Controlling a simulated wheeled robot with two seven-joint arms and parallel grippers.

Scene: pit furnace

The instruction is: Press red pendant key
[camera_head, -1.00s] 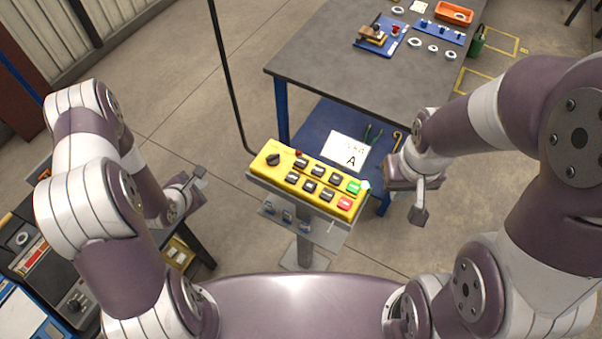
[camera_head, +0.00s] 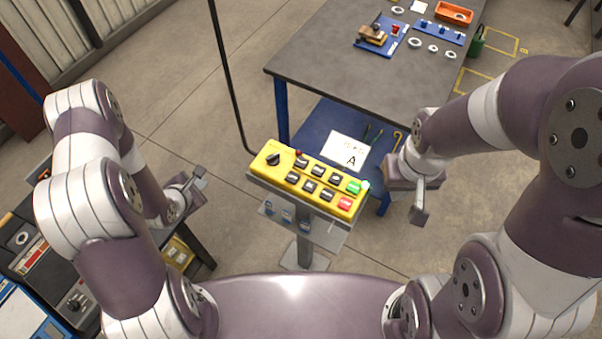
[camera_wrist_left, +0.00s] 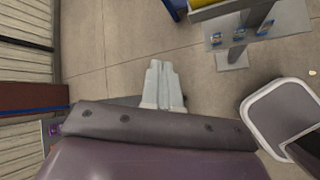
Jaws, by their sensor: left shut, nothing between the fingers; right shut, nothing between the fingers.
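The yellow pendant (camera_head: 310,182) lies on a grey stand in the middle of the head view, its black cable running up to the top. Its red key (camera_head: 345,204) is at the lower right corner, just below the green key (camera_head: 353,187). A small red button (camera_head: 298,153) sits at the pendant's top edge. My right gripper (camera_head: 419,214) is shut and empty, to the right of the red key and apart from it. My left gripper (camera_head: 201,172) is shut and empty, left of the pendant; its closed fingers (camera_wrist_left: 163,84) show over bare floor in the left wrist view.
A grey worktable (camera_head: 350,62) with a blue lower shelf stands behind the pendant. A white card marked A (camera_head: 346,150) lies behind the pendant. A bench with a control panel (camera_head: 50,260) is at the lower left. Open floor lies between pendant and left arm.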

